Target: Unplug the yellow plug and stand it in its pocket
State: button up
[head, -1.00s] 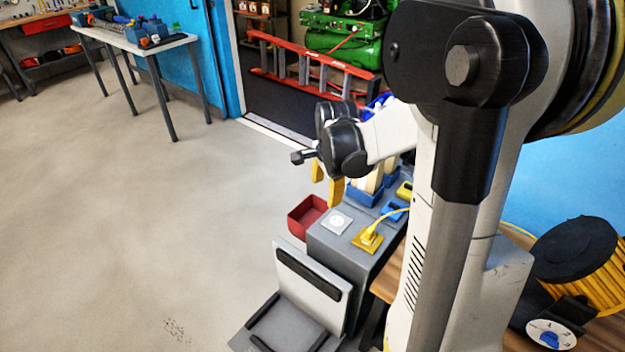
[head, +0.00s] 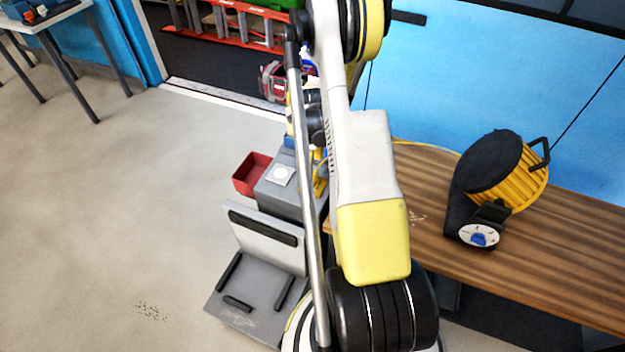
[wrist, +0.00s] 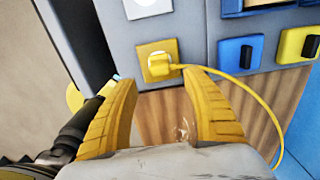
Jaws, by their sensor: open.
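The yellow plug (wrist: 161,66) sits in a yellow socket plate (wrist: 148,48) on the grey unit in the wrist view, its yellow cord curving off to the right and down. My gripper (wrist: 158,79) is open and empty. Its two yellow fingers stand apart just below the plug, one to each side. I cannot tell whether they touch it. To the right are a blue block (wrist: 231,56) and a yellow block (wrist: 292,46), each with a dark part in its face. I cannot tell whether these are pockets. In the head view my arm hides most of the plug and gripper.
A white socket plate (head: 279,175) is on the grey unit, with a red bin (head: 246,184) at its left. A wooden bench (head: 480,235) with a yellow cable reel (head: 515,180) is at the right. Open floor lies left.

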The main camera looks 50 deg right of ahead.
aim_at(313, 180)
jog(key=shift+f, duration=0.1)
notch_tip(313, 180, down, 8)
jog(key=b, duration=0.5)
jog(key=shift+f+b, duration=0.45)
jog(key=shift+b, duration=0.25)
jog(key=shift+b, duration=0.4)
dwell(0.7)
grip_shut()
jog(key=shift+r, duration=0.3)
jog(key=shift+r+p, duration=1.6)
jog(key=shift+r, duration=1.2)
